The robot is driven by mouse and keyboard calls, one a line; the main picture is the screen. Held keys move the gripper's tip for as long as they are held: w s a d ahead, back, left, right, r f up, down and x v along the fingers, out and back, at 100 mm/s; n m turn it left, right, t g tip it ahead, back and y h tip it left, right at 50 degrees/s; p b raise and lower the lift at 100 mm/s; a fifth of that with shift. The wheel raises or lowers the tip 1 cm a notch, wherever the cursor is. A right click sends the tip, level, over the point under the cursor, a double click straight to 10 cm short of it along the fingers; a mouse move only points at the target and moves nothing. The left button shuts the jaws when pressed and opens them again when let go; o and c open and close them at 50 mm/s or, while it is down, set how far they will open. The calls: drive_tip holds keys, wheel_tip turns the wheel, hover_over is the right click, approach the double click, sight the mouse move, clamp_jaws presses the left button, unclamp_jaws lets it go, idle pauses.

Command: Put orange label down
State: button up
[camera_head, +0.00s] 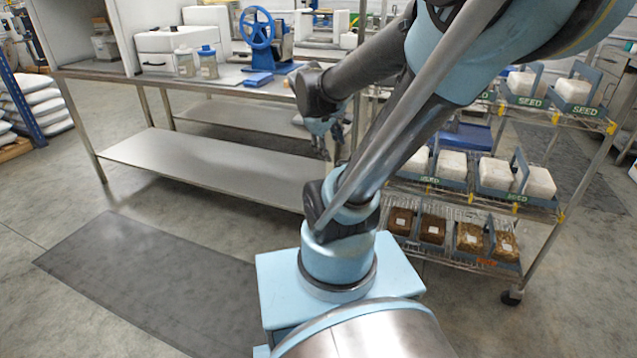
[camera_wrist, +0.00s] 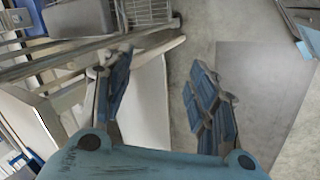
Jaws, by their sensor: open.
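My gripper (camera_wrist: 160,90) is open, with its two blue-grey fingers spread wide in the wrist view. I see nothing held between them. In the head view my gripper (camera_head: 328,128) hangs in front of the steel bench, partly overlapped by my arm. A small orange label (camera_head: 487,262) shows on the front of a tray on the lower level of the wire rack at right, well apart from my gripper. I cannot read it. No loose orange label is clear in either view.
A steel bench (camera_head: 185,160) with a lower shelf stands at left. On it are a blue handwheel (camera_head: 258,28) and two jars. The wire rack at right holds white blocks in trays with green SEED labels and brown bags (camera_head: 433,228) below. The dark floor mat (camera_head: 125,285) is clear.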

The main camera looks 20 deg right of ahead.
drive_tip(key=s+a+f+m+y, duration=0.2)
drive_tip(key=s+a+m, duration=0.1)
drive_tip(key=s, duration=0.2)
drive_tip(key=s+a+f+m+g+y, duration=0.1)
drive_tip(key=s+a+f+m+y, duration=0.1)
drive_tip(key=s, duration=0.4)
drive_tip(key=shift+s+a+f+m+g, duration=0.3)
drive_tip(key=shift+a+f+m, duration=0.25)
drive_tip(key=shift+a+m, duration=0.25)
